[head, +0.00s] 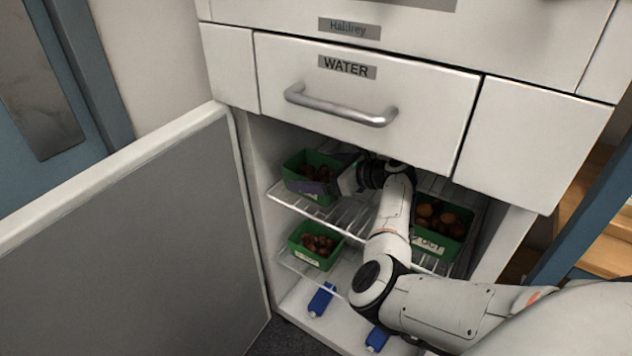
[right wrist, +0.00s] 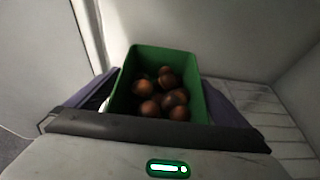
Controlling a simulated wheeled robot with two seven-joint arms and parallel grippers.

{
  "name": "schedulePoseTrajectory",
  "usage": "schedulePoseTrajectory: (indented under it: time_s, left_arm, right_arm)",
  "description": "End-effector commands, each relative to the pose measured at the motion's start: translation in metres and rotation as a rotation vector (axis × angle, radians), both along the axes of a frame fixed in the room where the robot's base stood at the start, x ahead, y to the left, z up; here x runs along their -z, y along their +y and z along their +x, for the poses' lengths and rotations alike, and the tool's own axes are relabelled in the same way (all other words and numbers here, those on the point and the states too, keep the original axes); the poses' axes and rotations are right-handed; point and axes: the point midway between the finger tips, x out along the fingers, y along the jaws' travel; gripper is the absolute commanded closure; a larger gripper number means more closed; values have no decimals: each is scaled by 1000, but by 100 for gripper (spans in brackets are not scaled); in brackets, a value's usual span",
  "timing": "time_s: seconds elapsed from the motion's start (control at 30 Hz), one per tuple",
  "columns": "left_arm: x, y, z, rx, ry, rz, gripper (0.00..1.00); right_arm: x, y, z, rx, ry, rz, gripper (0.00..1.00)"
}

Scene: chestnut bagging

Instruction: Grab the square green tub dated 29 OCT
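A square green tub (head: 310,161) with chestnuts stands at the left of the upper wire shelf. A purple finger crosses its front and hides most of its label. Another green tub (head: 443,220) at the right shows a label ending in OCT, its start hidden by my arm. A third green tub (head: 318,246) stands lower left, its label too small to read. My right gripper (head: 322,186) is at the upper left tub. In the right wrist view, the fingers (right wrist: 160,95) lie on either side of this tub (right wrist: 126,80); firm contact is unclear. My left gripper is out of view.
The cabinet door (head: 130,235) is open on the left. The WATER drawer (head: 365,100) is closed just above my right arm. Blue-and-white bottles (head: 321,299) lie on the cabinet floor. The upper wire shelf (head: 345,212) has bare room beside the tub.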

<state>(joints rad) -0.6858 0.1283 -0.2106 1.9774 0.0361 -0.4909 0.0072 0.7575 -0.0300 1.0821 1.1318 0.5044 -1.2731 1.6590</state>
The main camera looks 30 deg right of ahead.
Motion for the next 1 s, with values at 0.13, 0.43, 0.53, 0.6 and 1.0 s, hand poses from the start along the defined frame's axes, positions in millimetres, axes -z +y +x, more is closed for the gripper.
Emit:
schedulePoseTrajectory:
  time_s: [0.13,0.43,0.53,0.6,1.0]
  left_arm:
    - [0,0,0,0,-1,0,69]
    - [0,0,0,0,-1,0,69]
    - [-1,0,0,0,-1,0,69]
    - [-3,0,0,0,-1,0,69]
    - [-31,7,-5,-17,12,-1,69]
  right_arm:
    - [0,0,0,0,0,0,24]
    - [-2,0,0,1,-4,1,51]
    - [-2,0,0,1,-3,1,51]
    - [-4,0,0,0,-3,1,51]
    - [-39,9,6,-13,-4,1,51]
